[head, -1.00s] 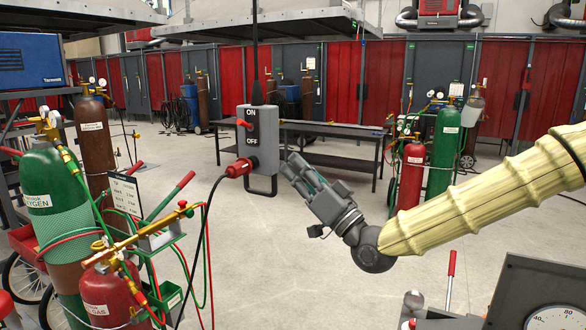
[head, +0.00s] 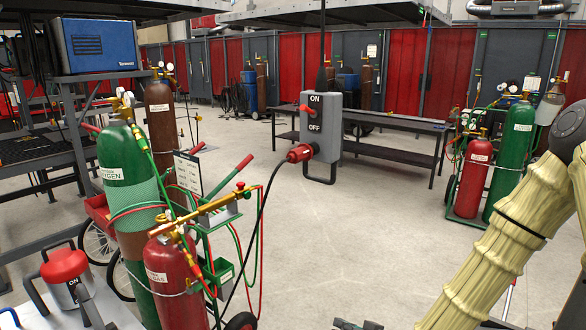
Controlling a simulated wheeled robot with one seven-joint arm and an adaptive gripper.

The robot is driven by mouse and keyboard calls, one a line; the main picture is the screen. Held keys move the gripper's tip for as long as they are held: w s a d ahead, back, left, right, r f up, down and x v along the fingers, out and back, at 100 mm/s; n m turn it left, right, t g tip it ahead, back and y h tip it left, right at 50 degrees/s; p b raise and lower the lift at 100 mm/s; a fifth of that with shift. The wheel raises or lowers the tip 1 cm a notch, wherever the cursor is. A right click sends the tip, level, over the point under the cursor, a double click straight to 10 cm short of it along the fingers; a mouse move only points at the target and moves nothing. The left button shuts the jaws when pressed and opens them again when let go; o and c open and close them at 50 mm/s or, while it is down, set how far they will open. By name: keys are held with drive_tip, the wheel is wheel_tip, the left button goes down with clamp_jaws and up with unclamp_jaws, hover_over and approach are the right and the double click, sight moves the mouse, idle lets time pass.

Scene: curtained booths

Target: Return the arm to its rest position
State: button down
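My arm, in a cream ribbed sleeve, runs down the right side of the head view and leaves it at the bottom edge. A dark grey piece at the bottom edge looks like a sliver of my gripper (head: 357,325); its fingers are cut off, so I cannot tell if it is open or holds anything. A hanging grey switch box (head: 321,128) marked ON and OFF is in the middle, well apart from my arm. Its red lever (head: 307,109) sticks out to the left near the ON mark. A red plug (head: 299,153) with a black cable is in its lower left.
A cart with a green oxygen cylinder (head: 126,185) and a red gas cylinder (head: 172,285) stands at near left. Another red cylinder (head: 474,178) and green cylinder (head: 512,155) stand at right near my arm. A dark table (head: 400,123) is behind the box. The middle floor is clear.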

drive_tip(key=s+d+f+g+h, duration=0.2)
drive_tip(key=s+f+g, duration=0.2)
drive_tip(key=s+f, duration=0.7)
drive_tip(key=s+d+f+g+h, duration=0.2)
drive_tip(key=s+d+f+g, duration=0.1)
drive_tip(key=s+f, duration=0.5)
drive_tip(key=s+d+f+g+h, duration=0.2)
drive_tip(key=s+d+f, duration=0.3)
drive_tip(key=s, duration=1)
wheel_tip(320, 180, down, 3)
drive_tip(key=shift+s+d+f+g, duration=0.2)
drive_tip(key=shift+d+g, duration=0.1)
drive_tip(key=shift+g, duration=0.6)
